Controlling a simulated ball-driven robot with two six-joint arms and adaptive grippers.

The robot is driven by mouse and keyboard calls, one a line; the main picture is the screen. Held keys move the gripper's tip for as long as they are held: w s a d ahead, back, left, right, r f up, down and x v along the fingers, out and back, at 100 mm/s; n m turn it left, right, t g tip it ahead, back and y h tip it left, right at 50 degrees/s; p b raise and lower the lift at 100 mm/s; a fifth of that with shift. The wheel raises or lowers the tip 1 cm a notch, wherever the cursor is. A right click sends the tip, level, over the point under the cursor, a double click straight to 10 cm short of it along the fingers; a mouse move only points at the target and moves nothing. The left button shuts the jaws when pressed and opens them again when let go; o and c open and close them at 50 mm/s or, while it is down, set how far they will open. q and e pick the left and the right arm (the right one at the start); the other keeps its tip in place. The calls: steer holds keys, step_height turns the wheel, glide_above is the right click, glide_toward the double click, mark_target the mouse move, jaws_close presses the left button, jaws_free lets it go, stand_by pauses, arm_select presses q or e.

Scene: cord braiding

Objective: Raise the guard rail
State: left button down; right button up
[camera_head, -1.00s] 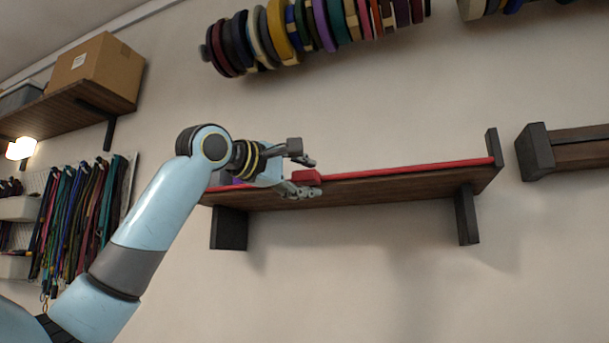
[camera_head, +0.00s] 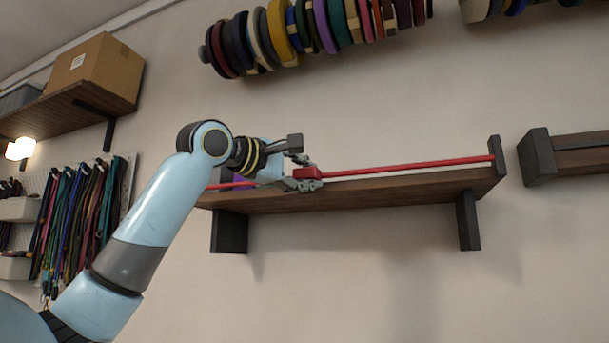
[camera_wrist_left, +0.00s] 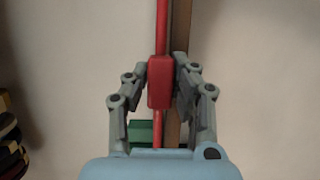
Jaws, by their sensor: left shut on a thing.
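The guard rail (camera_head: 408,166) is a thin red bar along the front of a brown wooden wall shelf (camera_head: 400,188). It stands a little above the board, with a pale gap between them. A thicker red grip block (camera_head: 307,172) sits on the rail. My left gripper (camera_head: 304,166) is shut on this block. In the left wrist view the fingers (camera_wrist_left: 161,80) press on both sides of the block (camera_wrist_left: 159,84), and the rail (camera_wrist_left: 162,25) runs away from it. My arm hides part of the rail's left portion. My right gripper is in neither view.
Dark brackets (camera_head: 468,220) support the shelf, and a dark end plate (camera_head: 497,157) closes its right end. A green object (camera_wrist_left: 141,131) shows by the rail in the wrist view. Spools (camera_head: 300,30) hang above; another shelf (camera_head: 575,155) is at right. The wall below is bare.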

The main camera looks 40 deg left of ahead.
mark_target(305, 168)
arm_select(q)
step_height(305, 168, up, 3)
steer(key=shift+r+p, duration=0.2)
steer(key=shift+p, duration=0.4)
steer(key=shift+f, duration=0.15)
steer(key=c, duration=1.1)
jaws_free()
steer(key=shift+f, duration=0.15)
steer(key=shift+s, duration=0.1)
steer(key=shift+s+a, duration=0.2)
steer(key=shift+s, duration=1)
steer(key=shift+s+a, duration=0.15)
steer(key=shift+s, duration=1.05)
steer(key=shift+s+a, duration=0.2)
steer(key=shift+s, duration=1)
